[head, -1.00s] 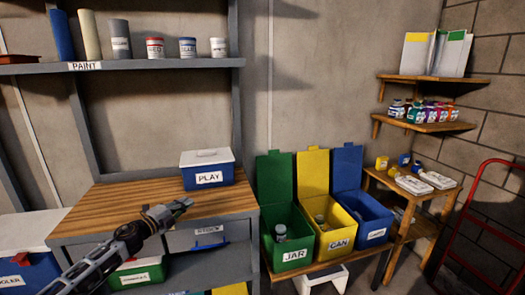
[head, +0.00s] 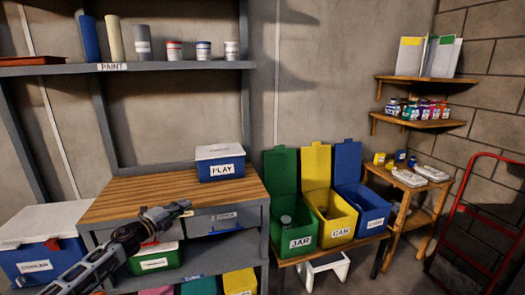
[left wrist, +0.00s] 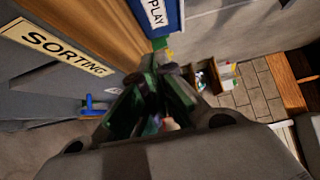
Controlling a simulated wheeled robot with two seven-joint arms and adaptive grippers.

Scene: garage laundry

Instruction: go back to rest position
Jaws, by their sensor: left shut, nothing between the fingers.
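My left gripper (head: 181,207) is in the lower left of the head view, in front of the wooden-topped workbench (head: 125,196). Its fingers are shut and empty, pointing right. In the left wrist view, the closed fingers (left wrist: 152,85) point toward the blue PLAY box, with the SORTING label (left wrist: 55,47) on the left. My right gripper is not in view.
The PLAY box (head: 220,163) stands on the workbench. Open green (head: 298,238), yellow (head: 336,222) and blue (head: 372,214) bins stand to the right. A cooler (head: 40,255) is at left. A red hand truck (head: 470,220) stands at far right.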

